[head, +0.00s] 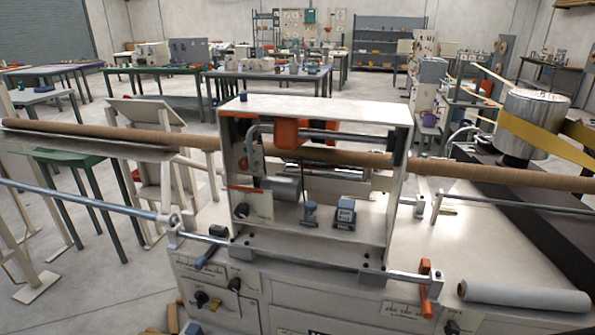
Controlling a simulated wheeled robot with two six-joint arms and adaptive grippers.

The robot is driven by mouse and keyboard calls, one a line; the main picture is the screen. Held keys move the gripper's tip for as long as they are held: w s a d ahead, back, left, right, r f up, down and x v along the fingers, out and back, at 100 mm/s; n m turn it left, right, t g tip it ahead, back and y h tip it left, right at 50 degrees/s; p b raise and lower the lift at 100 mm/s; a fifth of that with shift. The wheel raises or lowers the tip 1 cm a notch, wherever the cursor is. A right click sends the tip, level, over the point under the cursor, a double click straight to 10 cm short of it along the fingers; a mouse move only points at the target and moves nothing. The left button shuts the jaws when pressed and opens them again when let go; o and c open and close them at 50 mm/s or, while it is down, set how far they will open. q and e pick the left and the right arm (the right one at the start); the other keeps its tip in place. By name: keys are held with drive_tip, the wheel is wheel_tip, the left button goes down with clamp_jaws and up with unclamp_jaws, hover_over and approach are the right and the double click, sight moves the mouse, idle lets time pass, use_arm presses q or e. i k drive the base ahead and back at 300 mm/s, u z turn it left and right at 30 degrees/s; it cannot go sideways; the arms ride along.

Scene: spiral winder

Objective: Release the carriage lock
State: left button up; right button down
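The winder's carriage appears to be the white box frame (317,108), open at the front, around a long brown tube (440,168) that runs across the machine. A lever with an orange handle (425,285) is at the carriage's lower right, on a grey rod along its front. An orange block (287,133) sits on a bar inside the frame's top. I cannot tell which part is the carriage lock. Neither of my grippers shows.
A grey roll (525,297) lies on the machine's front right edge. A yellow belt (540,137) wraps a metal drum (533,120) at the right. A blue-grey rail (80,195) extends left. Black knobs (235,284) sit on the front panel. Tables stand behind.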

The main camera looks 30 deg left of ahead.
sight(217, 303)
drive_tip(key=u, duration=1.8)
drive_tip(key=k, duration=1.3)
drive_tip(key=u, duration=0.95)
drive_tip(key=i, duration=1.75)
drive_tip(key=z, duration=0.35)
